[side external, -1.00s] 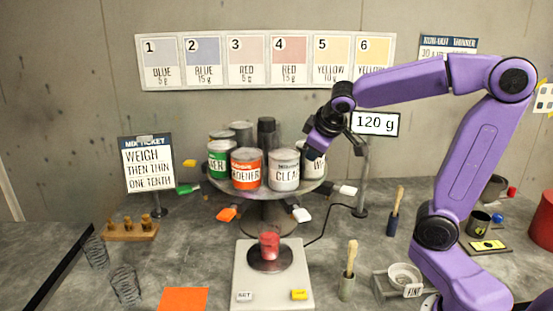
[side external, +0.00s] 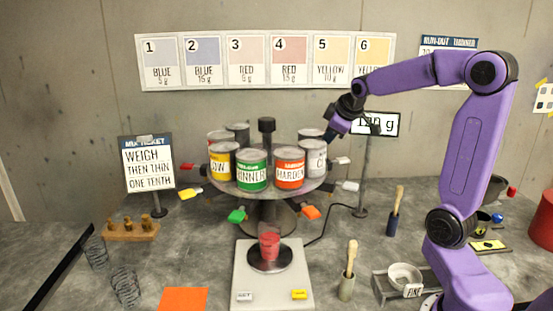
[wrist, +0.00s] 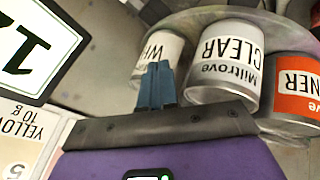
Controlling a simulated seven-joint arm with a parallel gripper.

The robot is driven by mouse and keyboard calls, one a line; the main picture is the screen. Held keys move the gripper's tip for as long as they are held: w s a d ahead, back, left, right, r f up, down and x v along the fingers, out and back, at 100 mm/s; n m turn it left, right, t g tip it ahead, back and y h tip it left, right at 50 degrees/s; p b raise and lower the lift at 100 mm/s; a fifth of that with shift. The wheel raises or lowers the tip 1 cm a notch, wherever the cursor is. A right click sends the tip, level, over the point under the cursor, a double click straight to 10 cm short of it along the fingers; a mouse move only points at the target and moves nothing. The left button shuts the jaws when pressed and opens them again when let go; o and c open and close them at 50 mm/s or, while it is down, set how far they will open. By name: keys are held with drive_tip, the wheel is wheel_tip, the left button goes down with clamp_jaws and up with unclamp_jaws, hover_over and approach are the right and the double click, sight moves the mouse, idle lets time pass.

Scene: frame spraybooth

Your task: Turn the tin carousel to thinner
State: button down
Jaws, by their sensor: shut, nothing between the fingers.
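The tin carousel (side external: 270,197) is a round grey turntable on a stem, carrying a ring of labelled tins. The green thinner tin (side external: 252,171) is at the front, slightly left of centre. The orange hardener tin (side external: 288,169) is front right, the yellow tin (side external: 221,163) left. The clear tin (side external: 314,161) is at the right, partly hidden. The green tab (side external: 237,215) sticks out below the thinner tin. My gripper (side external: 331,137) is shut and empty at the carousel's right rear. In the wrist view its blue fingers (wrist: 157,88) overlap the white tin (wrist: 160,55); contact cannot be told.
A cup of red paint (side external: 269,244) stands on the scale (side external: 272,285) in front of the carousel. The weight display (side external: 376,124) on its post stands close behind my gripper. Coloured tabs, such as the orange tab (side external: 310,212), ring the carousel. A ticket stand (side external: 148,168) is at left.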

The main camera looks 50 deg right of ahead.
drive_tip(key=shift+w+d, duration=2)
drive_tip(key=shift+w, duration=0.2)
drive_tip(key=v, duration=1.7)
drive_tip(key=s+a+f+n+g+y, duration=0.1)
drive_tip(key=s+a+f+n+y, duration=0.1)
drive_tip(key=a+f, duration=0.6)
drive_tip(key=s+a+f+n+g+y, duration=0.2)
drive_tip(key=a+f, duration=0.2)
drive_tip(key=a, duration=0.7)
drive_tip(key=s+a+f+n+g, duration=0.1)
drive_tip(key=s+a+f+n, duration=0.1)
drive_tip(key=s+f, duration=0.4)
drive_tip(key=s+a+f+n+g, duration=0.2)
drive_tip(key=s+a+f, duration=0.3)
drive_tip(key=s, duration=0.9)
wheel_tip(320, 180, down, 2)
drive_tip(key=shift+f+g+h, duration=0.1)
drive_tip(key=shift+g+h, duration=0.2)
drive_tip(key=shift+h, duration=0.1)
